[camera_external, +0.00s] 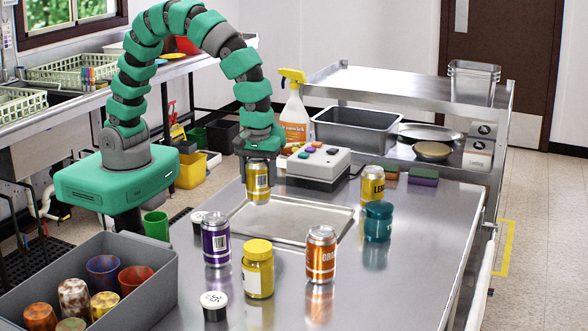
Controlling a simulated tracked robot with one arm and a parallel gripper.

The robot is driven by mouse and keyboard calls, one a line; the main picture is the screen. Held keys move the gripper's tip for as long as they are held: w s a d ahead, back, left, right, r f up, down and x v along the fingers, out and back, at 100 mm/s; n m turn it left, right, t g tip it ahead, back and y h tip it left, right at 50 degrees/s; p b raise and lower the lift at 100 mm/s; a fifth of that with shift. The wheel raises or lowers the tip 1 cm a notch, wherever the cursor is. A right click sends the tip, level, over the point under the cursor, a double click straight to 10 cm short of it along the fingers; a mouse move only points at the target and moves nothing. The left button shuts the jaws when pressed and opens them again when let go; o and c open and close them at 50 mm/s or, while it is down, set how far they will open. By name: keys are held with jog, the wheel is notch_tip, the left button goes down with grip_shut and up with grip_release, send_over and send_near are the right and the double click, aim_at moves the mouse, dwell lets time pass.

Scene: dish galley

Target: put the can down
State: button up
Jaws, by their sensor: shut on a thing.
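A yellow can (258,189) with a pale label is held upright in my gripper (259,162). My gripper points down and is shut on the upper part of the can. The can is over the back left part of a shallow metal tray (318,203) on the steel table. I cannot tell whether its base touches the tray or hangs just above it.
A purple can (216,240), a yellow jar (257,270), an orange can (321,254), a teal jar (377,222) and a yellow LEMON can (372,187) stand around the tray. A control box (318,163) sits behind it. A grey bin (140,305) with cups is at front left.

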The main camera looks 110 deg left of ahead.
jog(key=shift+w+d+f+p, duration=0.1)
jog(key=shift+w+f+p, duration=0.25)
jog(key=shift+w+f, duration=1.45)
jog(key=shift+f, duration=0.2)
jog(key=o, duration=1.2)
jog(key=shift+r, duration=0.15)
notch_tip(320, 180, up, 12)
jog(key=shift+s+f+b, duration=0.1)
jog(key=shift+b, duration=0.3)
